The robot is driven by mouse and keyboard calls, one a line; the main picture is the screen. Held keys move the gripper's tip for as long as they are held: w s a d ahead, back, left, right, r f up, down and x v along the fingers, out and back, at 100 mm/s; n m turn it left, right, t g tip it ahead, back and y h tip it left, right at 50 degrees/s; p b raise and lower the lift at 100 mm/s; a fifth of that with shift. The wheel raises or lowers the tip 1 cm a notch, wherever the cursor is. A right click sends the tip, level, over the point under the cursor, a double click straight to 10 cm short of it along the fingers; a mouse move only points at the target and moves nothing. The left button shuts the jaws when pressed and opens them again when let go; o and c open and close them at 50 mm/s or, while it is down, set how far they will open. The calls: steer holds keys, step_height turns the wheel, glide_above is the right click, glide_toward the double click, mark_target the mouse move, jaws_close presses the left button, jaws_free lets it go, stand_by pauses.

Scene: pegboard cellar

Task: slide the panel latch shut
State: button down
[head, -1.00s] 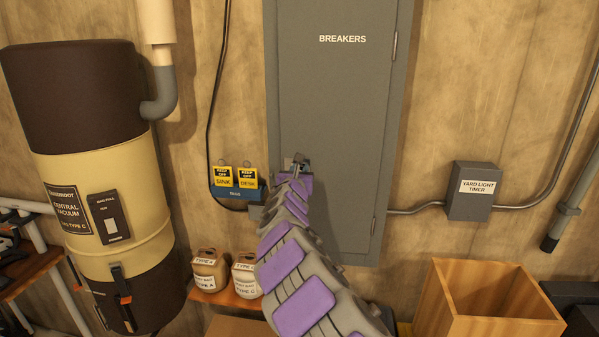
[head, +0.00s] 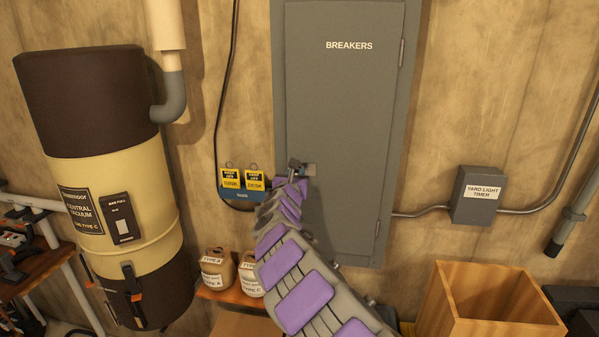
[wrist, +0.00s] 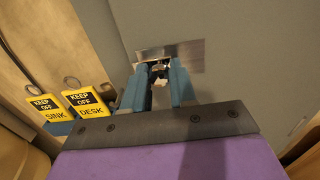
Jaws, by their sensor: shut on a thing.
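The grey breaker panel (head: 340,120) is on the wall, its door closed flush as far as I can see. Its latch shows as a metal plate (wrist: 186,53) with a small knob (wrist: 158,69) in the wrist view. In the head view the latch plate (head: 308,170) sits at the door's left edge, partly covered by my arm. My gripper (wrist: 161,78) is at the latch, its two blue fingers shut on the small knob. The fingers hide part of the knob, and I cannot tell how far the latch is slid.
Two yellow "KEEP OFF" tags, SINK (wrist: 45,108) and DESK (wrist: 87,101), hang on a blue rack just left of the gripper. A yard light timer box (head: 478,196) is right of the panel. Jugs (head: 217,270) and a wooden crate (head: 492,300) stand below.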

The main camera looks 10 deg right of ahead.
steer(key=shift+a, duration=0.1)
steer(key=c, duration=1.3)
jaws_free()
steer(key=shift+o, duration=1.4)
steer(key=shift+w+a, duration=0.15)
steer(key=shift+a, duration=0.05)
steer(key=shift+o, duration=0.6)
steer(key=shift+a, duration=0.15)
steer(key=shift+s, duration=0.2)
steer(key=shift+s+f, duration=0.1)
steer(key=shift+s, duration=0.4)
steer(key=b+v, duration=0.5)
steer(key=v, duration=1.1)
steer(key=shift+a, duration=0.3)
